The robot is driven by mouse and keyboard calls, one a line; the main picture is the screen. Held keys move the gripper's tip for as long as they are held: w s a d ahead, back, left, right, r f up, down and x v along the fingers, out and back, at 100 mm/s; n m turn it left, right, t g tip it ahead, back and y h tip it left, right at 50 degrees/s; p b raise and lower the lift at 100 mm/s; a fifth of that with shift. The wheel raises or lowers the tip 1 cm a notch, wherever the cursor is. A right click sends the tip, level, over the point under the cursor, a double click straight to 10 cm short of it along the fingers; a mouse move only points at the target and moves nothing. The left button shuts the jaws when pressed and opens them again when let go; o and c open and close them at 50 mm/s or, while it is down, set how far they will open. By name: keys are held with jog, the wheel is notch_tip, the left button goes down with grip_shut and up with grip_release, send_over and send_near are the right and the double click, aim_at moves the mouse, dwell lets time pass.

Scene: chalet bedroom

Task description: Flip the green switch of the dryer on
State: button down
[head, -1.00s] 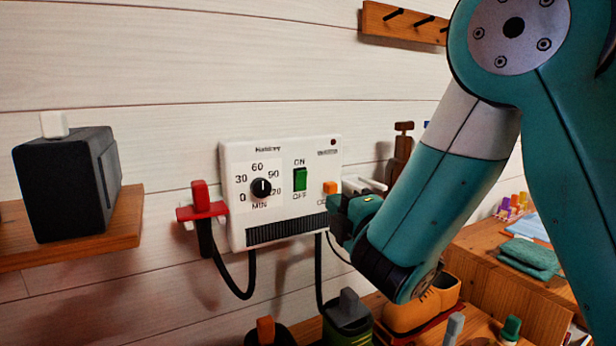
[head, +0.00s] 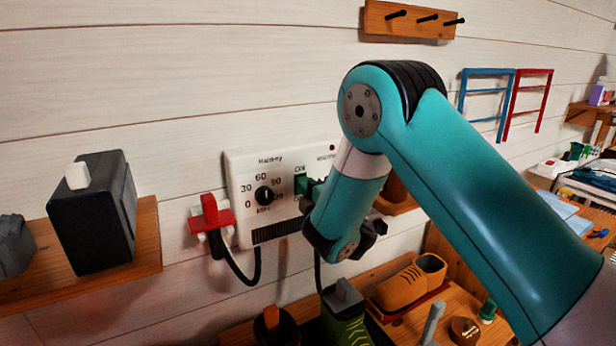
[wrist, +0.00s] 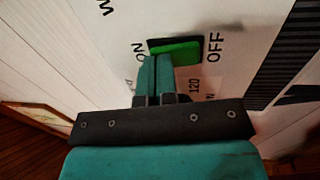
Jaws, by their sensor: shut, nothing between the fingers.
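The dryer is a white wall panel (head: 240,175) with a dial (head: 264,195), ON and OFF labels and a dark vent strip. Its green switch (head: 301,185) is partly behind my gripper in the head view. In the wrist view the green switch (wrist: 178,50) lies in a black frame between ON and OFF. My gripper (wrist: 155,62) is shut and empty, its fingertips at the ON end of the switch. I cannot tell whether they touch it. My arm hides the panel's right side, and the small lamp at its top right looks dark red.
A red clip-like holder (head: 210,220) with a cable sits at the panel's left edge. A shelf (head: 148,240) with a black box (head: 92,215) is further left. Boots and orange shoes (head: 408,282) stand on the bench below. A peg rack (head: 410,20) hangs above.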

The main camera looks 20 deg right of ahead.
jog(key=shift+w, duration=0.1)
dwell(0.3)
jog(key=shift+w+r, duration=0.1)
jog(key=shift+w, duration=0.05)
jog(key=s+d+r+b, duration=0.2)
jog(key=s+b, duration=0.8)
jog(key=s, duration=0.3)
jog(key=shift+s+d, duration=0.35)
